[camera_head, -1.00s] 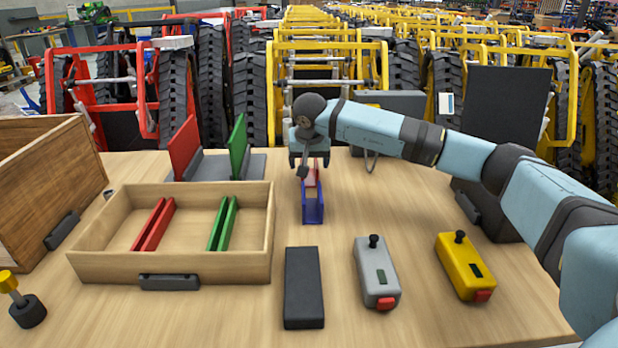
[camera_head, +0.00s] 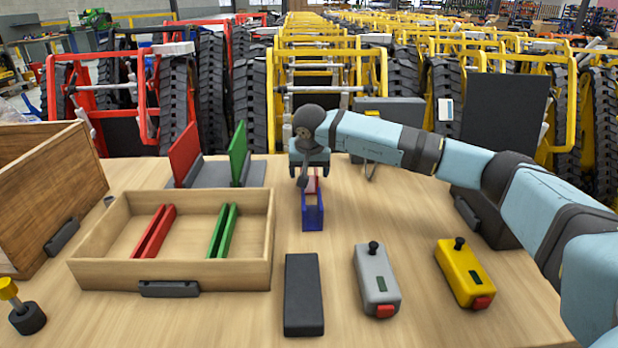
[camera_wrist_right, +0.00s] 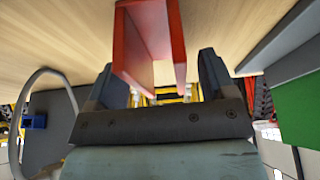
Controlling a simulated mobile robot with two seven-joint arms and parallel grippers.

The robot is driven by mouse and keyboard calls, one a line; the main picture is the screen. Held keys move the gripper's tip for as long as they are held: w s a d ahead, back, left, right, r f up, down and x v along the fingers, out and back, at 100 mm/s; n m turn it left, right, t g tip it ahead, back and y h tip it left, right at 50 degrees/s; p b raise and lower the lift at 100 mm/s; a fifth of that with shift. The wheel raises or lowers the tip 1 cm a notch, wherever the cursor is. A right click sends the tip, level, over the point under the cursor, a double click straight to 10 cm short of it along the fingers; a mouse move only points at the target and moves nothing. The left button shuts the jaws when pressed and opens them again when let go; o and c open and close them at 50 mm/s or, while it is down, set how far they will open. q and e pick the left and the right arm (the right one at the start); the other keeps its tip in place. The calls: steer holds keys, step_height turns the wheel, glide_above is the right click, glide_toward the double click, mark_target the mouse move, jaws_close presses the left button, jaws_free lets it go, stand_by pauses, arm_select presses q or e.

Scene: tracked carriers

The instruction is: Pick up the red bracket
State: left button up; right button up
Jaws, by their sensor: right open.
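The red bracket (camera_head: 312,185) stands on the table just behind a blue bracket (camera_head: 313,218). In the head view it is partly hidden by my right gripper (camera_head: 306,178) and the blue bracket. In the right wrist view the red bracket (camera_wrist_right: 150,45) is a U-shaped channel with two upright walls. My right gripper is open, with one finger on either side of the bracket's end. A gap shows beside the right wall; contact on the left cannot be told. My left gripper is not in view.
A wooden tray (camera_head: 170,273) with red and green strips lies left. Upright red (camera_head: 184,152) and green (camera_head: 238,154) plates stand behind it. A dark block (camera_head: 304,295), a grey box (camera_head: 377,280) and a yellow box (camera_head: 464,274) lie in front.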

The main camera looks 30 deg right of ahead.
steer(key=c, duration=1.2)
